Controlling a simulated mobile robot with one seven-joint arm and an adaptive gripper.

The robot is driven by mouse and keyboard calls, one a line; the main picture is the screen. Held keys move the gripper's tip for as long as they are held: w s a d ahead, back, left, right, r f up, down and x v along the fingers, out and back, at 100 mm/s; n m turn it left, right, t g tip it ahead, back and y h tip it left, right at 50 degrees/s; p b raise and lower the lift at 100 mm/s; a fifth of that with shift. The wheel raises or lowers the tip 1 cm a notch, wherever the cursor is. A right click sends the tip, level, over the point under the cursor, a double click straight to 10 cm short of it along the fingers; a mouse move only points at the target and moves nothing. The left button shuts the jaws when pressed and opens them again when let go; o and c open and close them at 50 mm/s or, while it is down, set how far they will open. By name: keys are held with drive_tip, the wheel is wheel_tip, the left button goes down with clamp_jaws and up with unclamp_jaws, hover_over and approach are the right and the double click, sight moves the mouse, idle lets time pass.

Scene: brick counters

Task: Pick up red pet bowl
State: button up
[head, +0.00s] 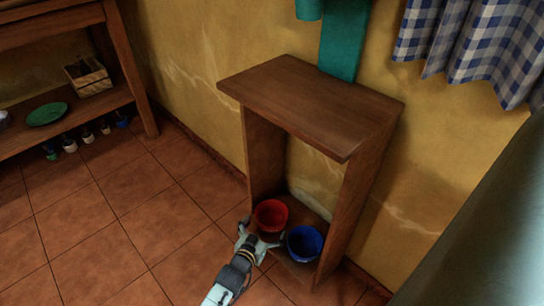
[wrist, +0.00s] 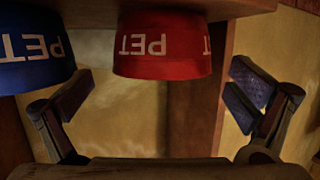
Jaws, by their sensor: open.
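The red pet bowl (head: 270,216) stands on the low bottom board of a small wooden stand. In the wrist view the red bowl (wrist: 165,45), with white PET lettering upside down, shows at the top, ahead of and between the spread fingers. My gripper (head: 258,244) is open at the near side of the red bowl; the wrist view shows nothing held between its fingers (wrist: 163,88). The blue pet bowl (head: 305,243) stands close beside the red one on the right, and at the left in the wrist view (wrist: 35,50).
The wooden stand (head: 310,95) has a top board above the bowls and side panels around them. At left, a wooden shelf holds a green plate (head: 47,114) and a box (head: 88,77).

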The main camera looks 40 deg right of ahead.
sight(277, 207)
drive_tip(key=shift+b+x, duration=0.45)
drive_tip(key=shift+x, duration=2.8)
drive_tip(key=shift+w+r, duration=0.15)
drive_tip(key=shift+c, duration=0.4)
drive_tip(key=c, duration=0.8)
